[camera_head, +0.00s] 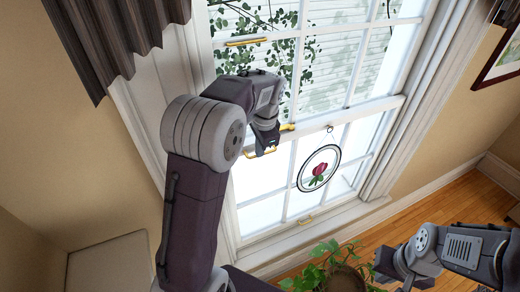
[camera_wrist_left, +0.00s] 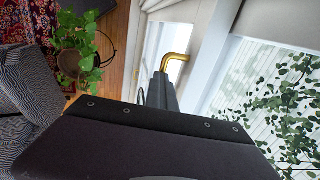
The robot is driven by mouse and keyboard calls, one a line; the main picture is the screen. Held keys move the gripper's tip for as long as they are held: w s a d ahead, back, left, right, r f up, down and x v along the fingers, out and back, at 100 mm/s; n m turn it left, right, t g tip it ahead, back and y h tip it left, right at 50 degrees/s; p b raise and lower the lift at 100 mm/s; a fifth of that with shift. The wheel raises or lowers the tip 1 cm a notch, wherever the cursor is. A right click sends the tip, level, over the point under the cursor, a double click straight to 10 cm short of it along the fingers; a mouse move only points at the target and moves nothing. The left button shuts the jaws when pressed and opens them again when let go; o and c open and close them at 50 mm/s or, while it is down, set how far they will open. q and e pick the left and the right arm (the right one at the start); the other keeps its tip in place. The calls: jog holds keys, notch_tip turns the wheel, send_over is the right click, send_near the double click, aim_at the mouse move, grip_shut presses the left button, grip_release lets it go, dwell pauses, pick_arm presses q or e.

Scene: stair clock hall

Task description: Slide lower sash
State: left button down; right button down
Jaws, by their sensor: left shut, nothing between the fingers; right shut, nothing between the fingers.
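The window's lower sash (camera_head: 262,184) has white bars, and its top rail (camera_head: 350,112) crosses the window's middle. It appears down. A brass piece (camera_head: 288,127) shows at the rail beside my left gripper (camera_head: 264,150). In the left wrist view a bent brass bar (camera_wrist_left: 178,62) stands just beyond the fingers (camera_wrist_left: 160,92) of that gripper. The gripper is shut and empty; I cannot tell whether it touches the brass. My right gripper (camera_head: 387,264) is shut and empty at lower right, away from the window.
A round rose pane (camera_head: 319,168) hangs in front of the lower sash. A potted plant (camera_head: 340,276) stands below the sill. A dark curtain (camera_head: 115,35) hangs at upper left. A grey sofa (camera_wrist_left: 40,85) shows in the left wrist view. Wooden floor (camera_head: 440,210) is clear at right.

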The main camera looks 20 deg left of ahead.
pick_arm(q)
jog(key=c, duration=2.1)
grip_release()
jog(key=shift+s+f, duration=0.1)
jog(key=shift+f, duration=0.05)
jog(key=o, duration=0.6)
jog(key=shift+d, duration=0.1)
jog(key=shift+w+a, duration=0.25)
jog(key=shift+w, duration=0.15)
notch_tip(320, 180, up, 9)
jog(key=s+d, duration=0.1)
jog(key=shift+d+f, duration=0.15)
